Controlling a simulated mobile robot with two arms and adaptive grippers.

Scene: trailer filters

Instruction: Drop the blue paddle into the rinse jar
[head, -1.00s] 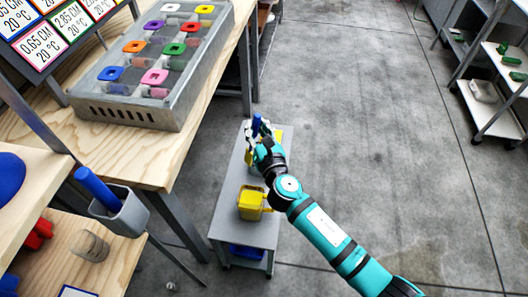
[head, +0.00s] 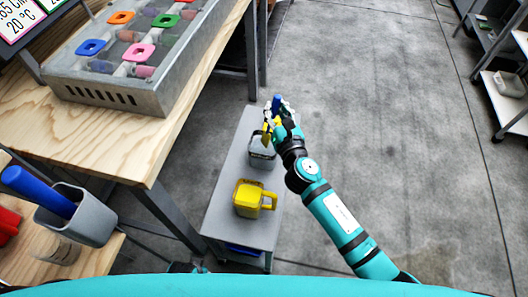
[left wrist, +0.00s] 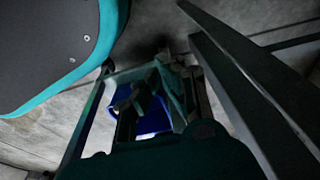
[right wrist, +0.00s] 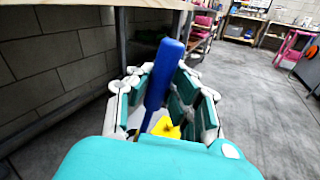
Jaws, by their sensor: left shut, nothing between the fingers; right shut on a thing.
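My right gripper (head: 272,124) is shut on the blue paddle (head: 277,103), whose blue handle stands up from the fingers. The handle also shows upright between the fingers in the right wrist view (right wrist: 162,75), with a yellow piece (right wrist: 165,127) low between them. A grey open jar (head: 262,152), probably the rinse jar, stands on the grey cart (head: 225,190) just below the gripper, partly hidden by it. I cannot tell whether the paddle's lower end is inside it. My left gripper (left wrist: 145,95) is shut and empty in the dark left wrist view, over a blue bin (left wrist: 152,122).
A yellow jug (head: 250,198) stands nearer on the cart. On the left, a grey cup (head: 90,215) holds another blue-handled thing (head: 38,190). A metal tray (head: 110,90) with colored-topped pieces sits on the wooden bench (head: 140,140).

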